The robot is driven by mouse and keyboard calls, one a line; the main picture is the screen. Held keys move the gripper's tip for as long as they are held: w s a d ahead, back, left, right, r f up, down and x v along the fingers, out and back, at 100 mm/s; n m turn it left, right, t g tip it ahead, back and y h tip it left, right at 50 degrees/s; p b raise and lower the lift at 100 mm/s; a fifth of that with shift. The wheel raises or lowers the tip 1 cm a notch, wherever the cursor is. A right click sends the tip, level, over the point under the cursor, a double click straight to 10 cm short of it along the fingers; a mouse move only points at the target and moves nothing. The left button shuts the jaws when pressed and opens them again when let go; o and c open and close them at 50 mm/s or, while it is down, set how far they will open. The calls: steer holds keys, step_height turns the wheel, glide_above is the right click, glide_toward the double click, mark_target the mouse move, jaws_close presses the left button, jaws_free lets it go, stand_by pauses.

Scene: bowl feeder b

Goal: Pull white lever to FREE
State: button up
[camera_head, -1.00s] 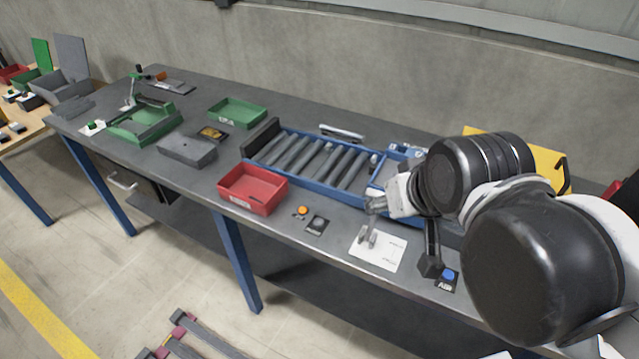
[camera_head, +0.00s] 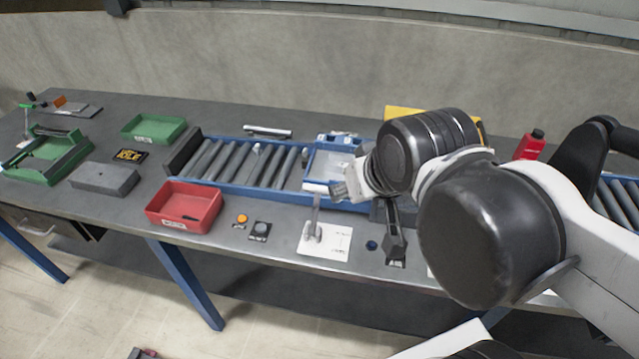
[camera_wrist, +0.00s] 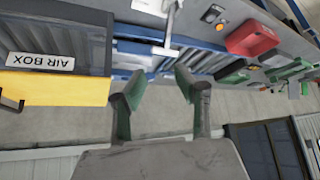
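The white lever (camera_head: 314,216) stands roughly upright at the left part of a white plate (camera_head: 336,243) near the bench's front edge. In the wrist view the lever (camera_wrist: 172,26) shows at the top, with a crossbar at its end. My gripper (camera_head: 341,190) is just right of and above the lever's top in the head view. In the wrist view my gripper (camera_wrist: 157,82) is open and empty, its two fingers apart. The crossbar lies just beyond the fingertips and appears apart from them. The plate's lettering is too small to read.
A black lever (camera_head: 396,238) and a blue knob (camera_head: 371,245) are right of the plate. An orange button (camera_head: 241,218) and red bin (camera_head: 185,206) are left. A blue-framed roller conveyor (camera_head: 238,162) runs behind. A yellow panel (camera_wrist: 52,88) beside the AIR BOX label (camera_wrist: 40,60) shows in the wrist view.

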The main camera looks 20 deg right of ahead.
steer(key=shift+w+r, duration=0.3)
steer(key=shift+w, duration=0.15)
steer(key=c, duration=0.5)
steer(key=w+m+g+p, duration=0.1)
steer(key=w, duration=0.1)
steer(key=w+m+g+p, duration=0.1)
steer(key=w, duration=0.2)
steer(key=w+r+m+g+p, duration=0.1)
steer(key=w, duration=0.2)
steer(key=shift+w+a+r+g, duration=0.1)
steer(key=shift+w+g, duration=0.15)
steer(key=shift+g, duration=0.15)
jaws_close()
steer(key=w+f+m+g+p, duration=0.2)
steer(key=w+f, duration=0.4)
steer(key=w, duration=0.3)
steer(key=shift+w+m+g+y+p, duration=0.35)
steer(key=shift+m+g, duration=0.35)
steer(key=shift+g, duration=0.3)
